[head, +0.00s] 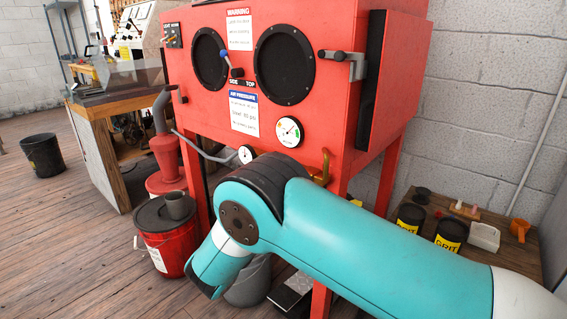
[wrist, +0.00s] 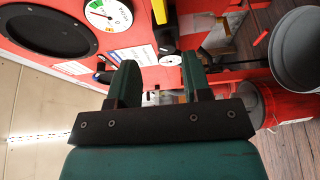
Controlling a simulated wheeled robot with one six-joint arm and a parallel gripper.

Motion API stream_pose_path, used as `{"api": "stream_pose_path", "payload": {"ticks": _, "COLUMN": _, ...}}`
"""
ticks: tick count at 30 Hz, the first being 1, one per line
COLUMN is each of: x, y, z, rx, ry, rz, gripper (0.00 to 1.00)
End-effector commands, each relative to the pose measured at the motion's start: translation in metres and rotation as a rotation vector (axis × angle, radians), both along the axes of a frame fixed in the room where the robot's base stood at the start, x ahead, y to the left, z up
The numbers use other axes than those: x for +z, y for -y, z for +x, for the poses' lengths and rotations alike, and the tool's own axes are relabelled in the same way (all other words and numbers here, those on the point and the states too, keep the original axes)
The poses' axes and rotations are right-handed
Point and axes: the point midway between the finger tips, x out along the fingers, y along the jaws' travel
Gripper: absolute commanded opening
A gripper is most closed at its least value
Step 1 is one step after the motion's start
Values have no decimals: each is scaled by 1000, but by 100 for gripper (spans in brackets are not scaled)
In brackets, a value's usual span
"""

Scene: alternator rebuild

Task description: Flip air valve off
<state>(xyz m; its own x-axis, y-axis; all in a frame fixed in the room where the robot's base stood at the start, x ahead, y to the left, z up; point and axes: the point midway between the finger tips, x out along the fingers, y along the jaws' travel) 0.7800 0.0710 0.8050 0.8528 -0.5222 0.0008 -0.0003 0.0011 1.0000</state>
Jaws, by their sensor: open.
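The air valve cannot be picked out with certainty. My arm hides the gripper in the head view.
Pressure gauges (head: 289,132) (head: 246,154) sit low on the cabinet front. A lidded red bucket (head: 166,246) stands left of my arm. Grit cans (head: 451,235) stand on a low table at right.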

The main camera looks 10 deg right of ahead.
Motion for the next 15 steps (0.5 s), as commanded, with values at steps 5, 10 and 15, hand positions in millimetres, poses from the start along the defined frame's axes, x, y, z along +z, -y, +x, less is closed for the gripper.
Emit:
{"api": "stream_pose_path", "payload": {"ticks": 5, "x": 7, "y": 14, "z": 17, "rx": -5, "ry": -1, "rz": 3, "gripper": 45}}
{"api": "stream_pose_path", "payload": {"ticks": 10, "x": 0, "y": 34, "z": 50, "rx": -4, "ry": 3, "rz": 4, "gripper": 45}}
{"api": "stream_pose_path", "payload": {"ticks": 15, "x": -1, "y": 51, "z": 78, "rx": -3, "ry": 3, "rz": 3, "gripper": 45}}
